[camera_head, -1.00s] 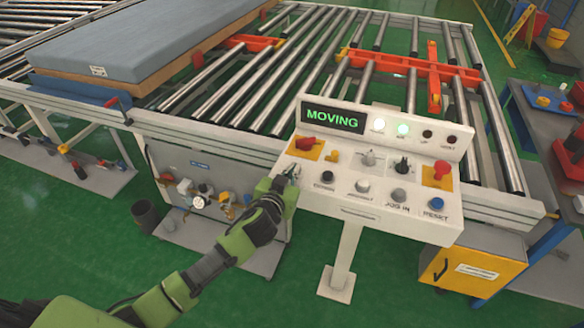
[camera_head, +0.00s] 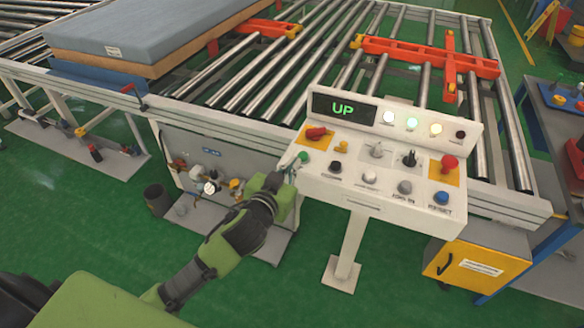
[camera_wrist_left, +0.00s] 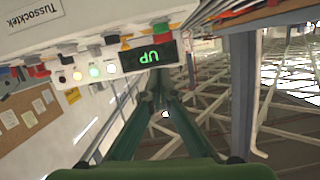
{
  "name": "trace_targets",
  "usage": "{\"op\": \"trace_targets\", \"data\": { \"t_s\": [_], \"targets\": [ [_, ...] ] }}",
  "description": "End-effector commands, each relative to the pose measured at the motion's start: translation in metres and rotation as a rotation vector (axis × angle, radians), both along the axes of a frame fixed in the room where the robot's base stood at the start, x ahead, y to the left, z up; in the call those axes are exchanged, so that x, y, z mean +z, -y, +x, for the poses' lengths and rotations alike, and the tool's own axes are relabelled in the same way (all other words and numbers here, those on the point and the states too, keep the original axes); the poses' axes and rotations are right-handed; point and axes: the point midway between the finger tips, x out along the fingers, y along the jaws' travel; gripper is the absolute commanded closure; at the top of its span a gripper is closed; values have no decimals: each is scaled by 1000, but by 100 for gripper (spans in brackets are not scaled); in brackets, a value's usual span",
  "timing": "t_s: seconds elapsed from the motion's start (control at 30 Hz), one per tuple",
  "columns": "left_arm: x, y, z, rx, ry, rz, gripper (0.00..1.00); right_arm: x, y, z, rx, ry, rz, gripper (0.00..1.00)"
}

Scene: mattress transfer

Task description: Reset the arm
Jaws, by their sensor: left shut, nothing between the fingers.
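My left gripper (camera_head: 291,168) is shut and empty. Its fingertips are at the left edge of the white control panel (camera_head: 352,192), close to a small green button (camera_head: 303,157); I cannot tell whether they touch it. The panel's display (camera_head: 343,109) reads "UP" in green. In the left wrist view the gripper's green fingers (camera_wrist_left: 160,98) meet at their tips below the display (camera_wrist_left: 149,57), which appears upside down there. My right gripper is in neither view.
The panel stands on a white post (camera_head: 347,250). A yellow box (camera_head: 472,262) is at the lower right. Green floor (camera_head: 90,215) is open at the left.

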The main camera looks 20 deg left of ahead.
Motion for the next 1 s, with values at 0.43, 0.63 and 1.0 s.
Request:
{"op": "trace_targets", "data": {
  "t_s": [0.43, 0.63, 1.0],
  "targets": [
    [1, -1, -3, 1, 0, 1, 100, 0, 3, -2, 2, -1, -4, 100],
    [-8, -2, -3, 2, -15, 5, 100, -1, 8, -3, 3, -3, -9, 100],
    [-229, -31, -44, 2, -369, 78, 100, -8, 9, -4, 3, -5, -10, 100]
  ]
}}
